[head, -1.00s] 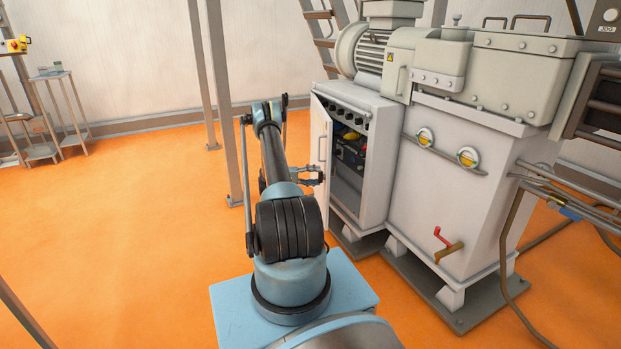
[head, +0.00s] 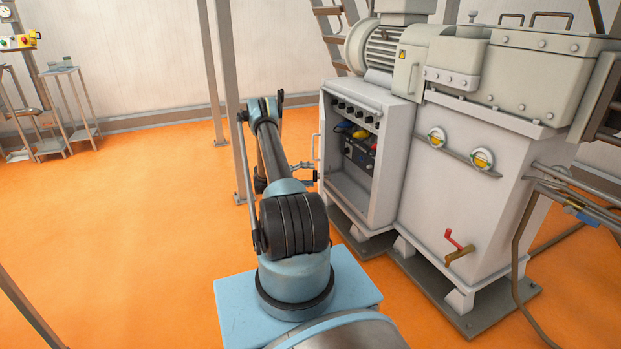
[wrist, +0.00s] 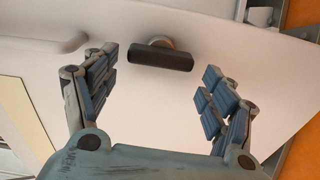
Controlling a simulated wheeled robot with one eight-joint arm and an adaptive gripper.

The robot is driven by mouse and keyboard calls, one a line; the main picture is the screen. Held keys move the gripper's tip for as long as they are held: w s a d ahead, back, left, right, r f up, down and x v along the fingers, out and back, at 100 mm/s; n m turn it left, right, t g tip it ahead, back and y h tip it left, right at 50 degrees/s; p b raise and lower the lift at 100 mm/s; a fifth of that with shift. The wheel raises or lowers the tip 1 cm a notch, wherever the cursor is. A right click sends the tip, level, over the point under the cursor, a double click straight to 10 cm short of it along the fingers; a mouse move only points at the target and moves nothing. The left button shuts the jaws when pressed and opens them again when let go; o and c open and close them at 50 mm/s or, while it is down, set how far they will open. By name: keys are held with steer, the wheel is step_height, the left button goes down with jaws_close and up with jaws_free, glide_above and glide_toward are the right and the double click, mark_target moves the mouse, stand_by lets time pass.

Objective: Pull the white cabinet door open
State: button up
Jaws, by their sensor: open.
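The white cabinet door (head: 321,140) stands open and shows nearly edge-on at the cabinet's left side in the head view. Its pale face (wrist: 140,105) fills much of the wrist view. A dark rounded grip on a short stem (wrist: 160,57) sticks out from that face. A pale bar (wrist: 45,45) lies to its left. My gripper (wrist: 157,75) is open, its blue-grey fingers spread to either side of the dark grip, with gaps on both sides. In the head view my gripper (head: 304,172) is small, beside the door's outer side. Whether it touches the door cannot be told.
The white cabinet (head: 385,165) shows dark equipment (head: 358,150) inside. The large machine (head: 460,210) with a red-handled valve (head: 455,245) stands right of it. A grey post (head: 230,110) rises left of my arm. Orange floor (head: 120,240) is clear on the left.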

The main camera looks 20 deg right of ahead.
steer(key=shift+a, duration=0.1)
steer(key=v, duration=1.2)
